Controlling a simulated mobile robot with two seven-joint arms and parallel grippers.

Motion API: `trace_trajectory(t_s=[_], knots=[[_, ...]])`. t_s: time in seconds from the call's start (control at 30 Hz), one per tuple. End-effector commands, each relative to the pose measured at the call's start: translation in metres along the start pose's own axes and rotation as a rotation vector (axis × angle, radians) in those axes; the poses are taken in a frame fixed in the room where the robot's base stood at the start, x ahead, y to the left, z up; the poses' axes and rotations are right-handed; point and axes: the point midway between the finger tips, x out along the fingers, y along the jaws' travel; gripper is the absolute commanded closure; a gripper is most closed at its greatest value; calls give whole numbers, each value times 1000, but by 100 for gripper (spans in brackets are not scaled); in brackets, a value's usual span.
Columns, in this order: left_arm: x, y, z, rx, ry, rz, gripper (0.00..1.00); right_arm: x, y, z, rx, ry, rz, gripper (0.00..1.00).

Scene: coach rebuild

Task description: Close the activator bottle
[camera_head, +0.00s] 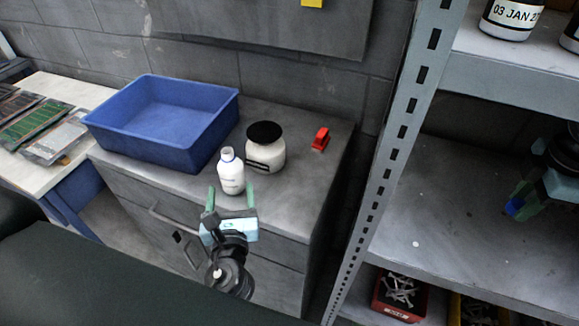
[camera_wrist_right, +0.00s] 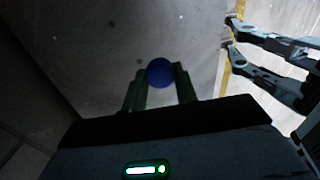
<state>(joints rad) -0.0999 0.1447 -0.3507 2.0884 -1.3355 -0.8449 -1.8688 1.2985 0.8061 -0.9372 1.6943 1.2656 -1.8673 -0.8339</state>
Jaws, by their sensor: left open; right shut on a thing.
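The white activator bottle (camera_head: 231,174) stands upright near the front edge of the grey cabinet top. Its narrow neck shows a bluish rim and no cap on it. My left gripper (camera_head: 230,188) is open, with one green finger on each side of the bottle's lower part; I cannot tell whether they touch it. My right gripper (camera_head: 522,205) is at the far right, in front of the metal shelf. It is shut on a round blue cap (camera_head: 514,207), which also shows between its fingertips in the right wrist view (camera_wrist_right: 160,73).
A blue bin (camera_head: 190,143) stands left of the bottle. A white jar with a black lid (camera_head: 265,134) stands close behind it to the right, and a red object (camera_head: 320,139) lies farther right. A shelf upright (camera_head: 400,130) stands between the cabinet and my right gripper.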

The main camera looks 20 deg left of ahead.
Motion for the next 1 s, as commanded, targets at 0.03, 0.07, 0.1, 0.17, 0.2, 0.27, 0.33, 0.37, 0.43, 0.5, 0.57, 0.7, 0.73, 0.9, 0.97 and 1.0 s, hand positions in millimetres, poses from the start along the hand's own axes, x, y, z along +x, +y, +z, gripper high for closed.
trace_trajectory(t_s=[0.03,0.07,0.1,0.17,0.2,0.27,0.33,0.37,0.43,0.5,0.57,0.7,0.73,0.9,0.97,1.0], knots=[[10,0,-4,3,4,1,36,12,0,0,0,0,-18,92],[14,0,-5,4,5,0,36,16,-1,0,0,0,-23,92],[21,0,-5,4,4,0,36,20,-1,0,0,0,-29,92],[30,0,-4,2,4,0,36,25,-1,0,0,0,-36,92],[34,0,-5,3,5,0,36,28,-1,0,0,0,-40,92],[40,0,-4,3,5,0,36,31,-2,0,0,0,-44,92],[45,0,-4,3,5,0,36,32,-2,0,0,0,-47,92],[46,0,-3,2,4,0,36,33,-2,0,0,0,-47,92],[47,0,-2,1,4,0,36,33,-2,0,0,0,-47,92],[47,0,-2,0,3,0,36,32,-2,0,0,0,-46,92],[47,0,-2,0,3,0,36,32,-2,0,0,0,-45,92],[48,0,-2,0,3,0,36,32,-2,0,0,0,-47,92],[49,0,-2,0,3,0,36,34,-2,0,0,0,-49,92],[67,2,-7,2,6,1,36,59,-4,0,0,0,-83,92],[75,2,-8,2,7,1,36,68,-5,0,0,0,-96,92],[80,2,-8,3,6,0,36,74,-5,0,0,0,-103,92]])
